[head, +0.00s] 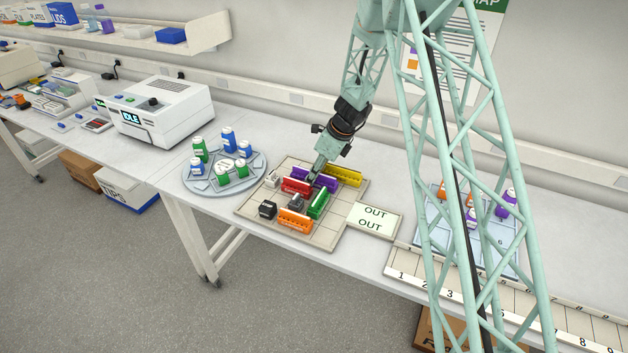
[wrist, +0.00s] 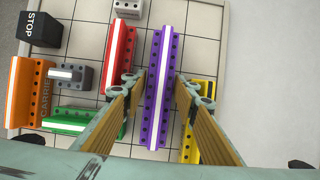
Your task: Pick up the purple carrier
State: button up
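The purple carrier (wrist: 160,75) is a long bar with a white stripe and rows of holes. In the wrist view it runs up the middle, between the two fingers of my gripper (wrist: 159,95). The fingers are apart, with a gap on each side of the carrier. In the head view the purple carrier (head: 325,183) stands on the gridded board (head: 320,238), partly hidden by my gripper (head: 316,176), which points down at it. How far the fingertips are above the board is hard to tell.
Close around are a red carrier (wrist: 120,55), a yellow carrier (wrist: 195,130), a green carrier (wrist: 75,120) and an orange carrier (wrist: 25,90). A black STOP block (wrist: 38,28) and grey blocks share the board. An OUT plate (head: 374,219) adjoins it; a round rack (head: 206,187) stands left.

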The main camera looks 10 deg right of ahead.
jog(key=c, duration=0.6)
jog(key=shift+r, duration=0.2)
jog(key=shift+r+p, duration=0.4)
jog(key=shift+r, duration=4.45)
